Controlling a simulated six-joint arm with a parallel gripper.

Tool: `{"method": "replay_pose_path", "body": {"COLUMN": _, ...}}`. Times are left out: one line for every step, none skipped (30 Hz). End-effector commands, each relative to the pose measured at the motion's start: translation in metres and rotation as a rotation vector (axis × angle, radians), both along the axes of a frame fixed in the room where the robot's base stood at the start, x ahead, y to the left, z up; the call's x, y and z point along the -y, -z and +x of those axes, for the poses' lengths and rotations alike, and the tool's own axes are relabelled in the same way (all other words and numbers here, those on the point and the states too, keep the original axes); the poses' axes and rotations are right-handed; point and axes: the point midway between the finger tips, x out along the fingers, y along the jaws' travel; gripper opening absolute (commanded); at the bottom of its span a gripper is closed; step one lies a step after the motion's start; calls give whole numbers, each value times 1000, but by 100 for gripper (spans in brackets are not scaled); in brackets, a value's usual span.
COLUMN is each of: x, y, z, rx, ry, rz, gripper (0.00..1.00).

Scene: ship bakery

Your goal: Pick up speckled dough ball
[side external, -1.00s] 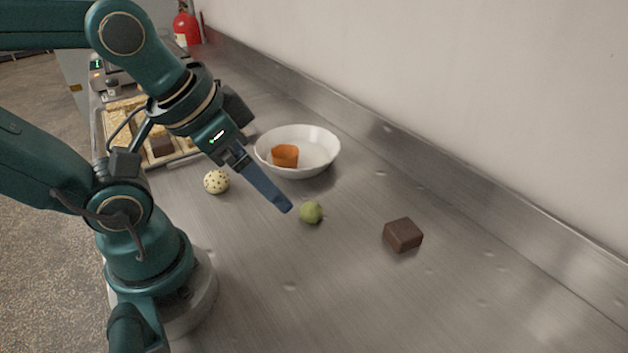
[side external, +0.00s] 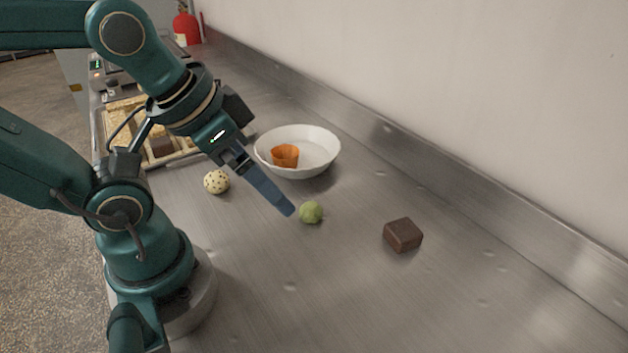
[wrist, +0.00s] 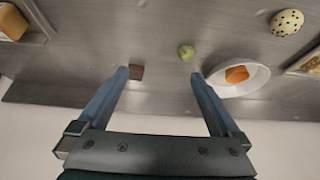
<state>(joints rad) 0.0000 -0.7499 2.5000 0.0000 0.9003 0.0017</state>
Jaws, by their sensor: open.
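The speckled dough ball (side external: 216,181) is pale cream with dark spots. It rests on the metal counter left of the white bowl in the side view, and shows at the upper right of the wrist view (wrist: 287,23). My gripper (side external: 288,208) is held above the counter, to the right of the speckled ball and apart from it. In the wrist view its two blue fingers (wrist: 159,75) are spread wide with nothing between them.
A green ball (side external: 311,212) lies by my fingertips in the side view. A white bowl (side external: 327,153) holds an orange piece (side external: 285,155). A brown block (side external: 403,235) sits farther right. A divided tray (side external: 183,156) is behind my arm. The counter's front is clear.

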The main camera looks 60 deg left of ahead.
Motion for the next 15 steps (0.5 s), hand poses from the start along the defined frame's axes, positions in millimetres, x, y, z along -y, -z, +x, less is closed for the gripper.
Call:
{"method": "replay_pose_path", "body": {"x": -1, "y": 1, "z": -1, "rx": -7, "ry": 7, "rz": 10, "gripper": 100}}
{"method": "replay_pose_path", "body": {"x": -3, "y": 1, "z": -2, "rx": -11, "ry": 11, "rz": 23, "gripper": 100}}
{"method": "replay_pose_path", "body": {"x": -7, "y": 2, "z": -3, "rx": -14, "ry": 19, "rz": 47, "gripper": 100}}
{"method": "replay_pose_path", "body": {"x": -11, "y": 1, "z": -3, "rx": -17, "ry": 26, "rz": 71, "gripper": 100}}
{"method": "replay_pose_path", "body": {"x": -16, "y": 1, "z": -3, "rx": -24, "ry": 34, "rz": 99, "gripper": 100}}
{"method": "replay_pose_path", "body": {"x": -24, "y": 4, "z": -4, "rx": -52, "ry": 50, "rz": 147, "gripper": 100}}
{"method": "replay_pose_path", "body": {"x": -30, "y": 6, "z": -4, "rx": -81, "ry": 62, "rz": 187, "gripper": 100}}
{"method": "replay_pose_path", "body": {"x": -37, "y": 8, "z": -4, "rx": -110, "ry": 74, "rz": 221, "gripper": 100}}
{"method": "replay_pose_path", "body": {"x": -45, "y": 12, "z": -5, "rx": -153, "ry": 91, "rz": 269, "gripper": 100}}
{"method": "replay_pose_path", "body": {"x": -52, "y": 14, "z": -5, "rx": -185, "ry": 105, "rz": 305, "gripper": 100}}
{"method": "replay_pose_path", "body": {"x": -58, "y": 17, "z": -5, "rx": -220, "ry": 120, "rz": 340, "gripper": 100}}
{"method": "replay_pose_path", "body": {"x": -67, "y": 20, "z": -5, "rx": -267, "ry": 140, "rz": 385, "gripper": 100}}
{"method": "replay_pose_path", "body": {"x": -73, "y": 22, "z": -5, "rx": -304, "ry": 156, "rz": 419, "gripper": 100}}
{"method": "replay_pose_path", "body": {"x": -80, "y": 25, "z": -5, "rx": -340, "ry": 172, "rz": 454, "gripper": 100}}
{"method": "replay_pose_path", "body": {"x": -89, "y": 28, "z": -5, "rx": -393, "ry": 197, "rz": 499, "gripper": 100}}
